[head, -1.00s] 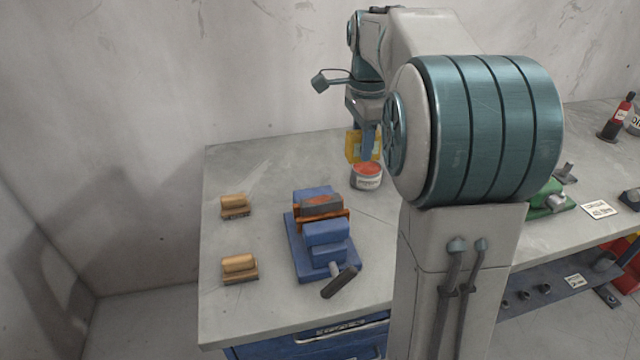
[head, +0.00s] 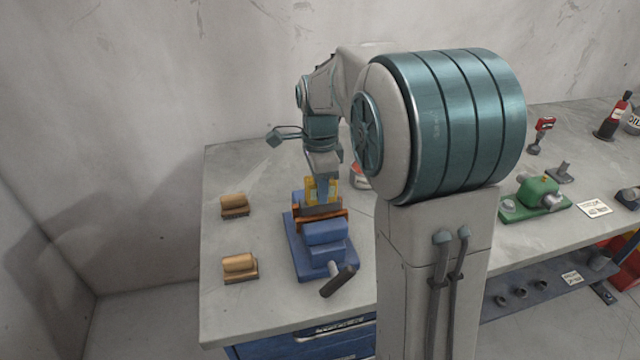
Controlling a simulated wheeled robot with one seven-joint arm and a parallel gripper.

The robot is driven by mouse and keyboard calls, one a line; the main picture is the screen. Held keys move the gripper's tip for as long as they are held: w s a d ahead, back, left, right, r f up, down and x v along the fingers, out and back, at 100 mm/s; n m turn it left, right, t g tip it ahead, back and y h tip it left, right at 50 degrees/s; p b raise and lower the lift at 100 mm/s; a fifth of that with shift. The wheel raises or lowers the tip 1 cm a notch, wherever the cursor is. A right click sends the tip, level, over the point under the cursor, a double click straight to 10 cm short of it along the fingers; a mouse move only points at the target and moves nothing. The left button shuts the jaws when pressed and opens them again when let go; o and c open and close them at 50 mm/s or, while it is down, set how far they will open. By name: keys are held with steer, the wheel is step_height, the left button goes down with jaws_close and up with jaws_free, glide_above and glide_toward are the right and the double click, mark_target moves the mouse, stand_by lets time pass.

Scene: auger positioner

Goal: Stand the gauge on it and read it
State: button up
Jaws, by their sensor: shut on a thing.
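My gripper (head: 321,188) is shut on the yellow gauge (head: 309,188). It points down over the blue vise (head: 325,236) on the bench. The gauge is upright just above or on the grey piece (head: 319,210) clamped between the vise's orange-brown jaw faces. I cannot tell whether the gauge touches the piece. A finger covers part of the gauge's front, and its reading is too small to make out. The red patch on top of the piece, seen earlier, is now mostly hidden behind the gripper and gauge.
A red-topped tin (head: 361,176) stands right of the gripper, partly hidden by my arm. Two wooden-backed blocks (head: 234,206) (head: 240,267) lie left of the vise. The vise handle (head: 338,281) sticks out in front. A green machine (head: 537,195) stands farther right.

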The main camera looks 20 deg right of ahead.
steer(key=shift+f, duration=0.1)
steer(key=o, duration=1.1)
